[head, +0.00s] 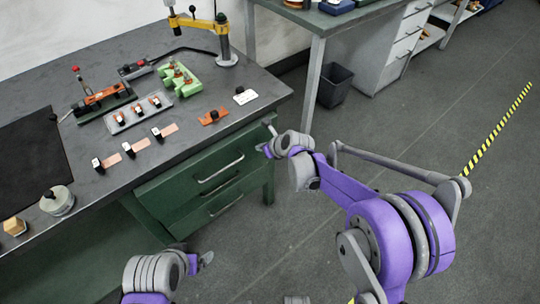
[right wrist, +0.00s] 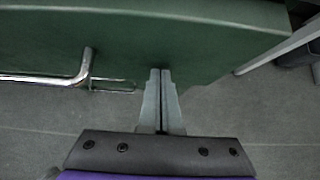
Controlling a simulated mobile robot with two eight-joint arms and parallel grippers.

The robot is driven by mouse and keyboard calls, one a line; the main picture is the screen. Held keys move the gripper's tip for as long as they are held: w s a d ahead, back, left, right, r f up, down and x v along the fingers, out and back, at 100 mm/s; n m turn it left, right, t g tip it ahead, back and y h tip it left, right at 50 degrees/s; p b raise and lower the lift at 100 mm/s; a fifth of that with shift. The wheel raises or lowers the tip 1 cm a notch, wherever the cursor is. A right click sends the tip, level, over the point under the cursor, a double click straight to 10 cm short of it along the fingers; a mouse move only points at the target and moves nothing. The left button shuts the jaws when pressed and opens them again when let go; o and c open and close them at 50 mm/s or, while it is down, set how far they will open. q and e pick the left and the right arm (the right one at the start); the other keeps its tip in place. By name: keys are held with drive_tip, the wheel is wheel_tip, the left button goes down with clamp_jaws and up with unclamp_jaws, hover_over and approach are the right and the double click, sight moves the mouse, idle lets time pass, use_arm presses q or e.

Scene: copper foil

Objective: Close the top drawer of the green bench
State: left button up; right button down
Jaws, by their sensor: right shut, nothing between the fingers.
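The green bench (head: 262,194) has a dark grey top and a stack of green drawers with bar handles. The top drawer (head: 190,178) has its front under the bench top, with its handle (head: 221,168) near the middle. I cannot tell exactly how far it stands out. My right gripper (head: 261,147) is at the right end of that drawer front. In the right wrist view its shut, empty fingers (right wrist: 164,74) point at the green front (right wrist: 190,45), right of the handle (right wrist: 80,68), touching or very close. My left gripper (head: 207,258) is low in front of the bench, apart from it; its jaw state is unclear.
Small parts, a green block (head: 180,80), a grey tray (head: 138,114) and a yellow-armed stand (head: 222,45) are on the bench top. A dark bin (head: 334,86) stands beneath another table.

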drive_tip(key=w+a, duration=0.1)
drive_tip(key=w, duration=0.1)
drive_tip(key=w+a, duration=0.2)
drive_tip(key=shift+w+r, duration=0.1)
use_arm(q)
drive_tip(key=shift+s+d+f, duration=0.1)
drive_tip(key=shift+s, duration=0.05)
use_arm(e)
drive_tip(key=shift+w+a+r, duration=0.1)
drive_tip(key=shift+w, duration=0.05)
